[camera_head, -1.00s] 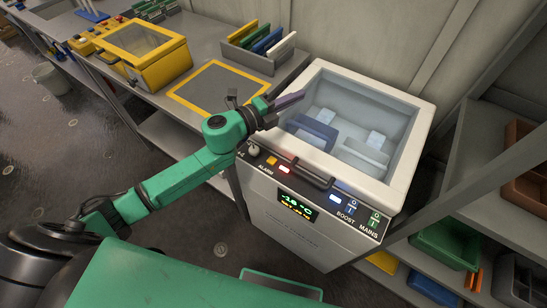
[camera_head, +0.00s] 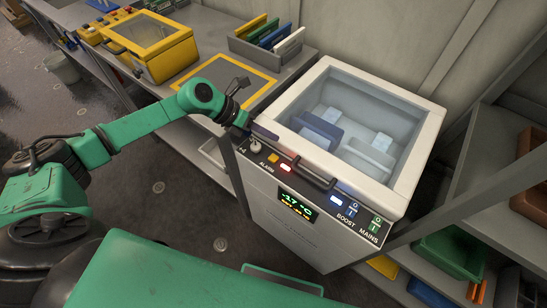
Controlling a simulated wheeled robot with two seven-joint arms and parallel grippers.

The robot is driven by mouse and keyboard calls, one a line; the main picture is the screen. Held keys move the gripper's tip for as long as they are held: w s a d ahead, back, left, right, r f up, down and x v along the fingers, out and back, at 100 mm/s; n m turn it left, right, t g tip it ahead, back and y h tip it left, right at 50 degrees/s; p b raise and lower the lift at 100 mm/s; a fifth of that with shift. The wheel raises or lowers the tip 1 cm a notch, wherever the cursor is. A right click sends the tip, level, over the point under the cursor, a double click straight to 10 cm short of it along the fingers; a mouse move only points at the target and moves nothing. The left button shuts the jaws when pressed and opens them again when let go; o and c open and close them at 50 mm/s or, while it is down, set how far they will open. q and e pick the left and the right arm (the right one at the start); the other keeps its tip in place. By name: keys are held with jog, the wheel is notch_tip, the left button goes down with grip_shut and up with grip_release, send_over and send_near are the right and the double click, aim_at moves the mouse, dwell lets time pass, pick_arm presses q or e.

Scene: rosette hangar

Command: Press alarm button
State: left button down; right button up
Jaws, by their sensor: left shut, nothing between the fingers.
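The white chest freezer (camera_head: 320,225) stands right of centre with a dark control panel along its front top edge. Above the word ALARM on the panel is a small orange-yellow button (camera_head: 273,158). A red lit lamp (camera_head: 286,168) is just right of it. A pale round knob (camera_head: 256,145) is to its left. My left gripper (camera_head: 264,132) is shut and empty at the freezer's front left corner, just above and behind the knob. Its fingers are small and dark here. They look apart from the orange-yellow button. My right gripper is not in view.
The panel also has a green display (camera_head: 297,207), a blue-white lit BOOST lamp (camera_head: 336,200) and MAINS switches (camera_head: 375,224). A dark handle (camera_head: 308,175) crosses the front rim. A bench (camera_head: 205,55) is behind left; shelves (camera_head: 500,140) stand right.

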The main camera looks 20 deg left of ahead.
aim_at(270, 158)
pick_arm(q)
notch_tip(270, 158, down, 8)
jog(key=b, duration=0.5)
jog(key=shift+b, duration=0.3)
jog(key=shift+r, duration=0.1)
dwell(0.8)
dwell(0.5)
jog(key=shift+f, duration=0.4)
jog(key=shift+f+b, duration=0.55)
jog(key=shift+b, duration=0.15)
dwell(0.3)
dwell(0.8)
jog(key=shift+r+p, duration=0.7)
jog(key=shift+r, duration=0.25)
